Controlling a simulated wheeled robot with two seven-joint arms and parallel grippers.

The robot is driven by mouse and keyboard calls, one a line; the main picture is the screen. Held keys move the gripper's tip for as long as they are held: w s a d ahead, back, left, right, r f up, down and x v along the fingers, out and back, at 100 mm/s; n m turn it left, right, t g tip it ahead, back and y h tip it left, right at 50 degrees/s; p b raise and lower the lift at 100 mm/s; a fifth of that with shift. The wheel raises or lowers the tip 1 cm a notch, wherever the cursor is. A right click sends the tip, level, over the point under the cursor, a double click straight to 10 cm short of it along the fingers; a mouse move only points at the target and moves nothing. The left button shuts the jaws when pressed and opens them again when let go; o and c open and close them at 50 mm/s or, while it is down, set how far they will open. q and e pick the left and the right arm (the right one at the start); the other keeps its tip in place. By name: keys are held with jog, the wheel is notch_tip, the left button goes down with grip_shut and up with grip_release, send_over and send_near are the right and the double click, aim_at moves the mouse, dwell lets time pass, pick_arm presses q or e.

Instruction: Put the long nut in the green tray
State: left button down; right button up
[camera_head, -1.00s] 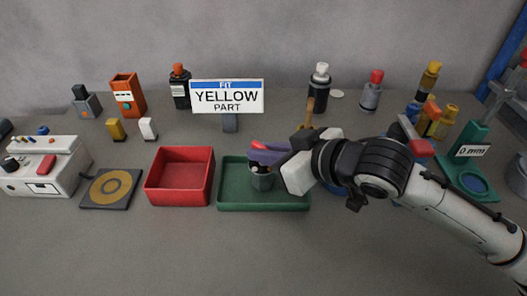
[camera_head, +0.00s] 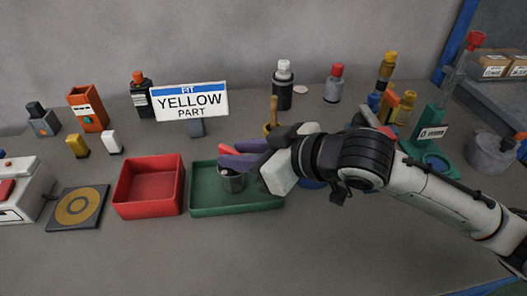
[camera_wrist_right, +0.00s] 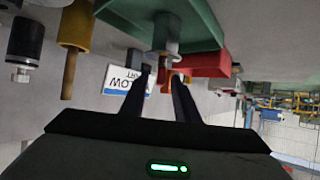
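A grey upright cylinder (camera_head: 232,182), which I take to be the long nut, stands within the outline of the green tray (camera_head: 262,206). The grey cylinder (camera_wrist_right: 166,34) appears just past the tips against the green tray (camera_wrist_right: 200,22). Whether the fingers touch it, I cannot tell. My left gripper is not in view.
A red box (camera_head: 150,207) stands just left of the tray. A sign reading "FIT YELLOW PART" (camera_head: 190,102) stands behind. Bottles and colored parts line the back, and a green gauge stand (camera_head: 428,145) is at the right. The front of the table is clear.

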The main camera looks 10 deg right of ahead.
jog(key=v, duration=0.9)
jog(key=shift+s+d, duration=0.15)
jog(key=shift+s, duration=0.05)
